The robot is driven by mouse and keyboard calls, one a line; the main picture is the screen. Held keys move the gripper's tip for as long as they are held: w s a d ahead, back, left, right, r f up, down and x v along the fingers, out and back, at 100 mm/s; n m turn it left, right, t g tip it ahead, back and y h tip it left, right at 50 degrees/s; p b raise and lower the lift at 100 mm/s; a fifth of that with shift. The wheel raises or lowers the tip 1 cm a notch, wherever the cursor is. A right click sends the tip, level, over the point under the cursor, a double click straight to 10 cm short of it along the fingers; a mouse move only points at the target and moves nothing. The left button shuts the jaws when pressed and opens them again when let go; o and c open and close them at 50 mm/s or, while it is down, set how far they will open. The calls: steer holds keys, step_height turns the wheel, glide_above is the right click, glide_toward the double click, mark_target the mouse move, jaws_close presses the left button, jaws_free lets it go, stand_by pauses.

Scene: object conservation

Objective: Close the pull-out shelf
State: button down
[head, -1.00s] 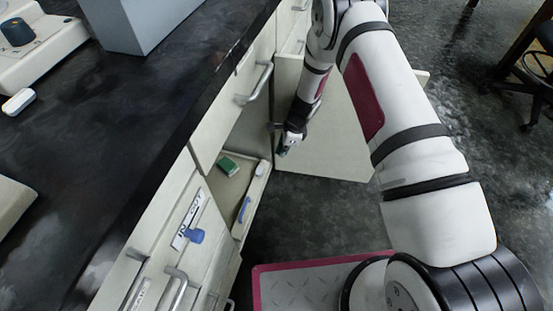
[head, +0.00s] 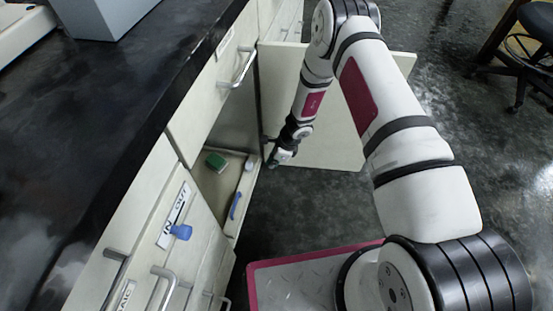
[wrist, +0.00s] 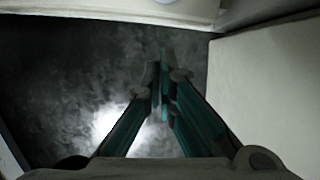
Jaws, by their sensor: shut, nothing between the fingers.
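The pull-out shelf (head: 212,187) sits low in the open cabinet, with its pale front edge out near the opening. A green sponge (head: 216,160), a blue-handled item (head: 236,205) and a small white item (head: 249,165) lie on it. My gripper (head: 273,163) is just right of the shelf's far front corner, between it and the open door. In the wrist view, my gripper (wrist: 164,78) is shut and empty over the dark floor. A pale edge (wrist: 90,10), probably the shelf front, crosses the top, apart from the fingertips.
The open cabinet door (head: 335,145) stands right of my gripper and shows as a pale panel in the wrist view (wrist: 270,90). A drawer with a handle (head: 240,67) is above the shelf. The black counter (head: 110,120) overhangs at left. Dark floor (head: 285,215) is clear in front.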

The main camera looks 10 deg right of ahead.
mark_target(252, 167)
steer(key=shift+w+a+f+b, duration=0.25)
steer(key=shift+a+f, duration=0.1)
steer(key=shift+a, duration=0.4)
steer(key=shift+w+a+f+b, duration=0.25)
steer(key=shift+a+f, duration=0.15)
steer(key=shift+a, duration=0.3)
steer(key=shift+w+a+f+b, duration=0.25)
steer(key=shift+a+f, duration=0.1)
steer(key=shift+a, duration=0.4)
steer(key=shift+w+a, duration=0.2)
steer(key=shift+a, duration=0.4)
steer(key=shift+w+a, duration=0.2)
steer(key=shift+a, duration=0.35)
steer(key=shift+d, duration=0.1)
